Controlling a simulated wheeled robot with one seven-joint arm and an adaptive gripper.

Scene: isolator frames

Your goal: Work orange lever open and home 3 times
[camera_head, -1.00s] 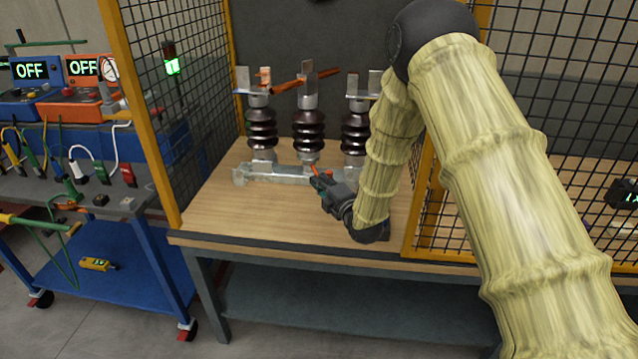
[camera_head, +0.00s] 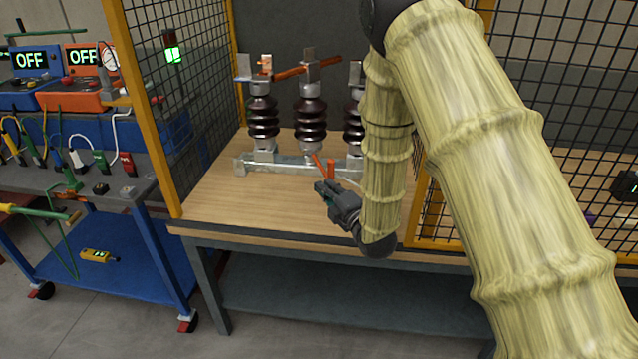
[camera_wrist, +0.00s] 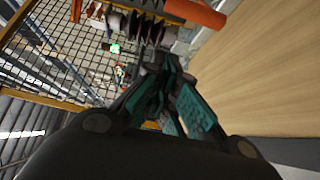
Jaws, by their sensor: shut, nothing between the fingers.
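The orange lever (camera_head: 331,168) is a short stick with a thicker grip at the front of the metal base under the insulators. It also shows as a large orange cylinder at the top of the wrist view (camera_wrist: 194,11). My gripper (camera_head: 321,187) is just in front of and below the lever in the head view, with a small gap seeming to show between them. In the wrist view its teal-padded fingers (camera_wrist: 170,72) are close together and hold nothing. An orange bar (camera_head: 300,70) lies across the tops of the left and middle insulators (camera_head: 311,120).
A yellow-framed mesh cage (camera_head: 150,120) stands left of the wooden bench (camera_head: 225,205), with another mesh panel at right. A blue cart (camera_head: 110,245) stands left. The bench front is clear.

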